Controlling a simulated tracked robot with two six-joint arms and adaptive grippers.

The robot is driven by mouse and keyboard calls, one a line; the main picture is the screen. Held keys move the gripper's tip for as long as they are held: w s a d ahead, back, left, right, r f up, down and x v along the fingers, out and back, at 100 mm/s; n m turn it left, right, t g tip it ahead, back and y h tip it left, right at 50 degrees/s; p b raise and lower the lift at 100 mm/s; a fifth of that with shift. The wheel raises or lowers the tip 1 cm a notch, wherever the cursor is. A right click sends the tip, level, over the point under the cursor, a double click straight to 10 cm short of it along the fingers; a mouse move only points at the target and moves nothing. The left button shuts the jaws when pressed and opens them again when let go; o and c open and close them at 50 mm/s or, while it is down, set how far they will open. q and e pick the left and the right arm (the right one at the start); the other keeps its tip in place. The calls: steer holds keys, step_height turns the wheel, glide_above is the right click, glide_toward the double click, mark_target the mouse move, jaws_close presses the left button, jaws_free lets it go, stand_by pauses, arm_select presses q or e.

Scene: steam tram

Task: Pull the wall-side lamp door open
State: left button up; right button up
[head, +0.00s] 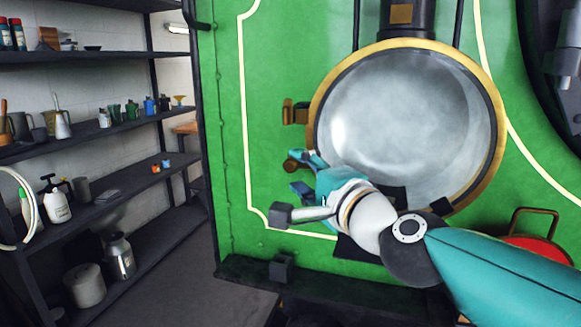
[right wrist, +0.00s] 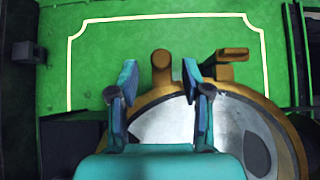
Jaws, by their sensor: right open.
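The lamp door (head: 410,120) is a large round pane in a brass rim on the green wall of the tram. It looks closed. A brass knob (head: 293,165) sticks out at its left edge, with a brass block (head: 295,111) above it. My right gripper (head: 303,174) is open at the knob. In the right wrist view, the knob (right wrist: 161,68) shows between the spread fingertips of my right gripper (right wrist: 159,80), with a gap visible on both sides. The brass block (right wrist: 226,62) stands right of the fingers there. My left gripper is not in view.
Dark shelves (head: 100,140) with bottles, pots and cans stand at the left. A red lamp part (head: 535,248) with a handle is at the lower right. A dark ledge (head: 340,285) runs below the green wall. The green wall left of the knob is clear.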

mark_target(295, 169)
steer(key=shift+x, duration=1.9)
jaws_close()
